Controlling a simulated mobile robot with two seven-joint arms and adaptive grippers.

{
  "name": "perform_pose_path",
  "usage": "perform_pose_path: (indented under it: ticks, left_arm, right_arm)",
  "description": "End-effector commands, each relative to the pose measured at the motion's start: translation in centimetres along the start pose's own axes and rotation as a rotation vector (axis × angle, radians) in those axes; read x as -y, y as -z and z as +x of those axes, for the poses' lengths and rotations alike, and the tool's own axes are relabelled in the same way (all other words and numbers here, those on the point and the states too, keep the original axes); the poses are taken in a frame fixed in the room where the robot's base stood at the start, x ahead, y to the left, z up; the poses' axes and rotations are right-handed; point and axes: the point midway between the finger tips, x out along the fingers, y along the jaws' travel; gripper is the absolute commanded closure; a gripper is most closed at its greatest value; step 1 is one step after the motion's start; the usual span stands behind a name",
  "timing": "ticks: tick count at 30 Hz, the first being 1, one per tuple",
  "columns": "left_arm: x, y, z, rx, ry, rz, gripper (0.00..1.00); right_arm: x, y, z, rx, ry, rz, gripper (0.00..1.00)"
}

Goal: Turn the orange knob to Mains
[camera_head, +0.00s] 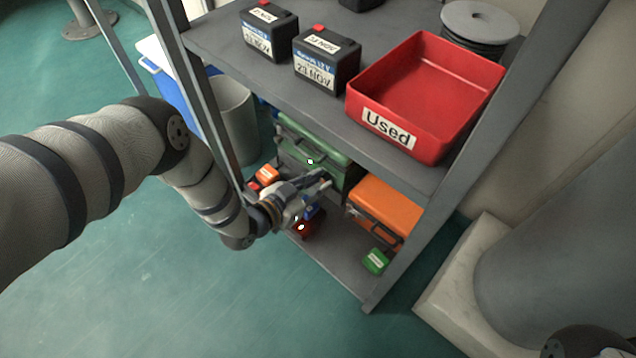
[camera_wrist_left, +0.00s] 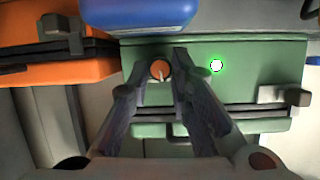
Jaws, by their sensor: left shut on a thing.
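A green case (camera_head: 315,148) stands on the lower shelf; in the wrist view its green face (camera_wrist_left: 265,75) carries a small round orange knob (camera_wrist_left: 160,69) with a pale pointer mark. The mark points roughly downward in that view. My left gripper (camera_head: 322,183) reaches in under the upper shelf. In the wrist view its two fingertips (camera_wrist_left: 160,68) are on either side of the knob, shut on it. A white spot with a bright green rim (camera_wrist_left: 216,65) is right of the knob there. No "Mains" lettering is readable. In the head view the gripper hides the knob.
An orange case (camera_head: 385,208) and a small green box (camera_head: 376,261) are right of my gripper. A red object (camera_head: 305,229) lies below it. Above are the upper shelf, black batteries (camera_head: 328,62) and a red "Used" tray (camera_head: 435,150). A shelf post (camera_head: 213,110) stands close to my forearm.

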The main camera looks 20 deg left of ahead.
Motion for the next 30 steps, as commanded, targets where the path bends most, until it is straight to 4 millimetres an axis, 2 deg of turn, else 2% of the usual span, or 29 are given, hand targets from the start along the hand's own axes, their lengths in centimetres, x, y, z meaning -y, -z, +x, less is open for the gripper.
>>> perform_pose_path:
  ticks: [15,30]
  left_arm:
    - [0.5,-0.1,0.1,-0.021,-0.144,-0.417,1.0]
    - [0.7,-0.1,0.1,-0.028,-0.208,-0.601,1.0]
  right_arm:
    - [0.3,1.6,1.1,0.009,0.002,-0.006,0.37]
    - [0.4,2.2,1.4,0.007,0.003,-0.009,0.37]
